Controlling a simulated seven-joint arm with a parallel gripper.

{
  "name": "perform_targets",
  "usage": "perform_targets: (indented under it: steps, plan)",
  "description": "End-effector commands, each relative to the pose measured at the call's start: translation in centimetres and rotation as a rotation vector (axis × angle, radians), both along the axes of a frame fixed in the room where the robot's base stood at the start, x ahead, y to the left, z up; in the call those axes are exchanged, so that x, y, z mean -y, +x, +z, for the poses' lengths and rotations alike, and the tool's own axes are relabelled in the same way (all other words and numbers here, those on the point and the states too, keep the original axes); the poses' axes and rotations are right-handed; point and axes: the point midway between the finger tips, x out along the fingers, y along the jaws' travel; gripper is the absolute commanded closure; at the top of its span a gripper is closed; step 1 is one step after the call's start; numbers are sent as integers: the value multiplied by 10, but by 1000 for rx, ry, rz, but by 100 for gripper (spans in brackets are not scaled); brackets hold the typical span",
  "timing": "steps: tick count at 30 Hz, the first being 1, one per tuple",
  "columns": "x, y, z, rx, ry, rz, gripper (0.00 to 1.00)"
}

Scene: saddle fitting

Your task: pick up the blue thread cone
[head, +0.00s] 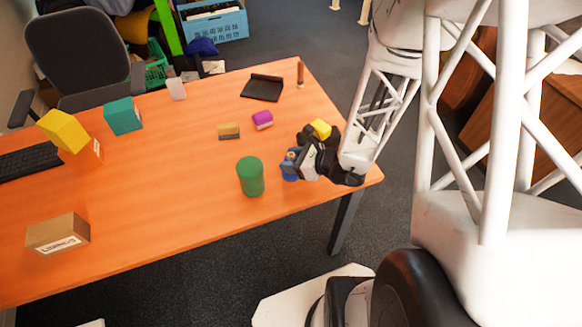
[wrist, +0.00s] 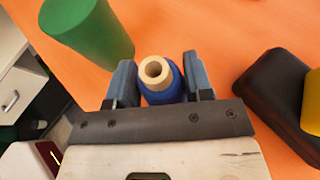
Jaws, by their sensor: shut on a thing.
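The blue thread cone (wrist: 166,92) stands between the two fingers of my gripper (wrist: 160,84) in the wrist view, with its pale hollow core showing at the top. The fingers are shut on it, one on each side. In the head view the blue thread cone (head: 289,171) shows at the tip of my gripper (head: 297,163), partly hidden by it. It is at or just above the orange table; I cannot tell whether it touches.
A green cylinder (head: 250,177) stands close by on the left. A black item with a yellow block (head: 320,129) lies just behind my gripper. A purple block (head: 262,119) and a tan-and-grey block (head: 228,131) sit farther back. The table's (head: 165,215) front middle is clear.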

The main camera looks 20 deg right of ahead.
Motion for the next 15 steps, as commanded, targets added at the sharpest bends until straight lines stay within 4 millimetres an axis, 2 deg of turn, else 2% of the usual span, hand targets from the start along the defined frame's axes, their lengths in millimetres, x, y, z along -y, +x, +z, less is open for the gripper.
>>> perform_targets:
  steps: [9, 15]
  plan:
    - [0, 0, 1, 0, 0, 0, 79]
    - [0, 0, 9, 2, -2, 0, 79]
